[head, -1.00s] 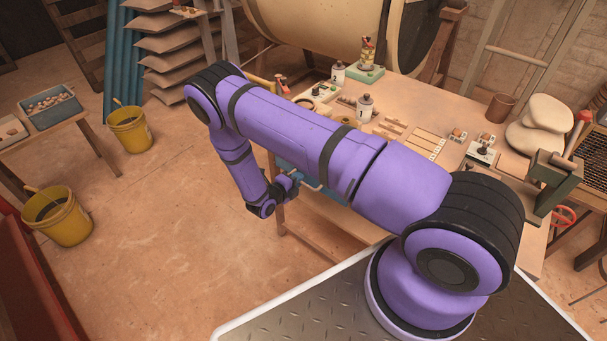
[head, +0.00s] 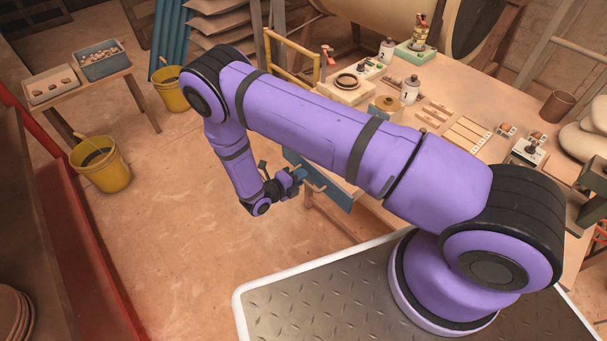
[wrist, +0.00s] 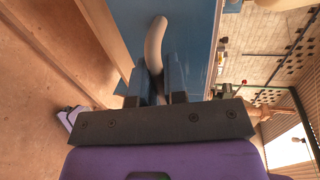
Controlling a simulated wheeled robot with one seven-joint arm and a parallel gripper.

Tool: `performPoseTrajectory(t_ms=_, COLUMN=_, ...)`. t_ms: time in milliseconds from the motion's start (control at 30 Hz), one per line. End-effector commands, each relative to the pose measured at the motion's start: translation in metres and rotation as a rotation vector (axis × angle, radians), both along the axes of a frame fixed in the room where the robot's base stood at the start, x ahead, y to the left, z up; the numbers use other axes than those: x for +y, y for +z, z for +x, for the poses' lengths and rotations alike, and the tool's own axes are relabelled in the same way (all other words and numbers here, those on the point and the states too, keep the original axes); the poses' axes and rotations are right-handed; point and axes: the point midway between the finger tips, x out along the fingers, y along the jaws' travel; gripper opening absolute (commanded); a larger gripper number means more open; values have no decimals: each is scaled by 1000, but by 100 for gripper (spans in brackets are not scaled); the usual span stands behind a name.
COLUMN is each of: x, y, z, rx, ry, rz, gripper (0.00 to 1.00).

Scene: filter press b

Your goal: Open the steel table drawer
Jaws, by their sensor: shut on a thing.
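The drawer's blue front (head: 338,194) shows below the table's front edge in the head view, partly hidden behind my arm. It also fills the top middle of the wrist view (wrist: 190,30). Its pale curved handle (wrist: 155,38) runs down between the two fingers of my gripper (wrist: 158,82), which is shut on it. In the head view, my gripper (head: 298,178) is at the drawer's front, and a bit of the handle (head: 314,187) sticks out beside it. My arm covers the table edge, so I cannot tell how far out the drawer stands.
The wooden table (head: 440,88) carries bottles, a control box and small blocks. Yellow buckets (head: 103,165) stand on the floor at left, near a side table (head: 90,92). A red-edged bench (head: 70,240) is at far left. The floor left of my gripper is clear.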

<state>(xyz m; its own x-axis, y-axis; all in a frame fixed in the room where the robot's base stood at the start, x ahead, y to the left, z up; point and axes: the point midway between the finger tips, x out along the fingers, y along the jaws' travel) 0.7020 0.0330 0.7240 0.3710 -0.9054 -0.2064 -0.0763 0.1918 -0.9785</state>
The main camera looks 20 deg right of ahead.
Motion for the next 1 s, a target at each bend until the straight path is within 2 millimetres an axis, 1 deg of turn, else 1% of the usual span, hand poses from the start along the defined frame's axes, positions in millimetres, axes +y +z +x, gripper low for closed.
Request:
performPoseTrajectory(t_ms=233, x=0, y=0, z=0, rx=0, ry=1, rz=1, gripper=0)
performPoseTrajectory(t_ms=267, x=0, y=0, z=0, rx=0, ry=1, rz=1, gripper=19)
performPoseTrajectory(t_ms=300, x=0, y=0, z=0, rx=0, ry=1, rz=0, gripper=28)
performPoseTrajectory(t_ms=333, x=0, y=0, z=0, rx=0, ry=1, rz=0, gripper=35)
performPoseTrajectory(t_ms=600, x=0, y=0, z=0, rx=0, ry=0, rz=0, gripper=36)
performPoseTrajectory(t_ms=733, x=6, y=1, z=-2, rx=-1, ry=1, rz=1, gripper=36)
performPoseTrajectory(t_ms=867, x=23, y=5, z=-8, rx=-1, ry=3, rz=1, gripper=36)
performPoseTrajectory(t_ms=1000, x=47, y=10, z=-18, rx=-1, ry=4, rz=3, gripper=36)
